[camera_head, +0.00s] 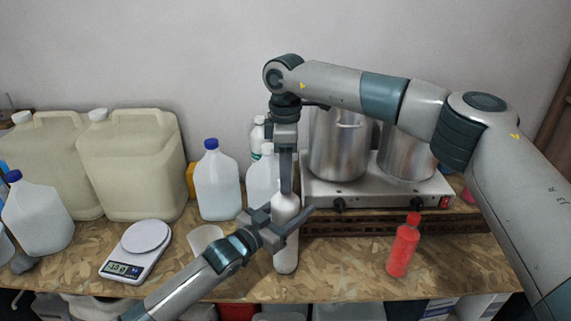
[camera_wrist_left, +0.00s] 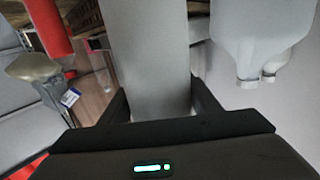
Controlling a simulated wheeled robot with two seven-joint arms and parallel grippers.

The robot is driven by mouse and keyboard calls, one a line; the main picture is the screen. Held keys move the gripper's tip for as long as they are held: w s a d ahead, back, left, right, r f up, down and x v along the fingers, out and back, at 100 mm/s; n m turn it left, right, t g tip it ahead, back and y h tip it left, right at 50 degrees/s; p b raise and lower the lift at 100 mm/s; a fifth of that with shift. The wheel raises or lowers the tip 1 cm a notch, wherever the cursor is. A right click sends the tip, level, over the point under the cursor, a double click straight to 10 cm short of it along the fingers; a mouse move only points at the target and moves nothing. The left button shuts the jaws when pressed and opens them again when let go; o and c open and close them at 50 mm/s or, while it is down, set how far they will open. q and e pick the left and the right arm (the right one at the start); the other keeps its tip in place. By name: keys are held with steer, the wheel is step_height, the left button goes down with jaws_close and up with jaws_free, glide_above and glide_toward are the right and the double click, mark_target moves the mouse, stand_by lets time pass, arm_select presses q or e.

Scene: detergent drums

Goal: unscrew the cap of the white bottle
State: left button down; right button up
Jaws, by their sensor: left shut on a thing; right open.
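The white bottle (camera_head: 286,256) stands upright at the front middle of the wooden table, and its body fills the middle of the left wrist view (camera_wrist_left: 155,55). My left gripper (camera_head: 285,224) is shut on the bottle's body from the front left, one finger on each side; the fingers also show in the left wrist view (camera_wrist_left: 157,103). My right gripper (camera_head: 286,180) points straight down from above, with its fingertips at the top of the bottle. It is open, though its fingers overlap in this view. The cap is hidden behind the right gripper's fingers.
A red bottle (camera_head: 403,247) stands to the right. A hot plate (camera_head: 375,194) with two steel pots (camera_head: 338,150) is behind. The front right table is mostly clear.

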steer(key=shift+f, duration=0.1)
jaws_close()
stand_by(0.3)
